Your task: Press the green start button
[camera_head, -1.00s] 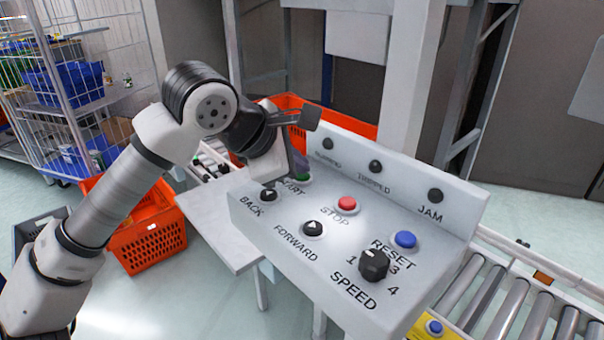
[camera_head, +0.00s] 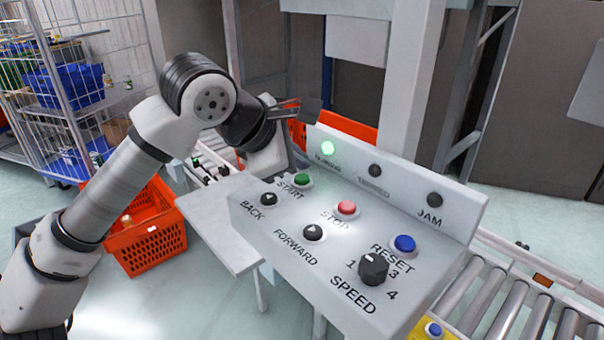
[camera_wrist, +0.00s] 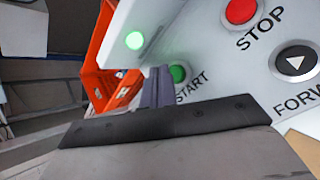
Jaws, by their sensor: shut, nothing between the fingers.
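The green start button (camera_head: 302,180) is on the grey control panel (camera_head: 262,222), at its upper left above the START label. It also shows in the wrist view (camera_wrist: 177,73). My gripper (camera_wrist: 157,86) is shut and empty, its fingertips just left of the green button in that view. A small gap seems to separate the fingers and button. The running lamp (camera_head: 327,148) glows green, also in the wrist view (camera_wrist: 134,41).
The panel also holds a red stop button (camera_head: 347,208), black back (camera_head: 268,199) and forward (camera_head: 313,232) buttons, a blue reset button (camera_head: 404,244) and a speed knob (camera_head: 373,268). Orange totes (camera_head: 150,236) stand at left and behind. A roller conveyor (camera_head: 510,300) is at right.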

